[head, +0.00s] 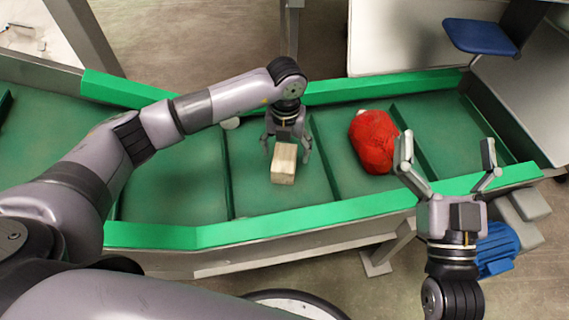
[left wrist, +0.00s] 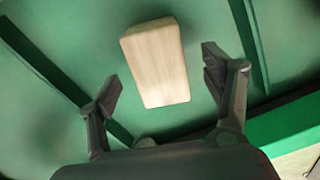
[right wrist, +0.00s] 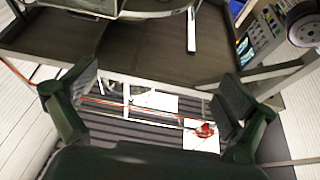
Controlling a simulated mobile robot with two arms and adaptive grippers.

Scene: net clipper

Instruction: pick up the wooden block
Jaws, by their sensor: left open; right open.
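The wooden block (head: 284,165) is a pale, box-shaped piece on the green conveyor belt in the head view. My left gripper (head: 286,148) is open above the belt, with its fingers around the block's far end in that view. In the left wrist view the block (left wrist: 157,62) lies ahead of and partly between the open fingertips (left wrist: 160,75); a gap shows on each side. I cannot tell the exact height of the fingers over it. My right gripper (head: 446,150) is open and empty near the conveyor's near edge; its fingers also show in the right wrist view (right wrist: 155,95).
A red wrapped object (head: 372,142) lies on the belt right of the block, beyond a raised cleat (head: 325,158). Green side walls (head: 330,208) border the belt. A small pale item (head: 230,123) lies near the far wall. A blue motor (head: 497,250) sits below the right end.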

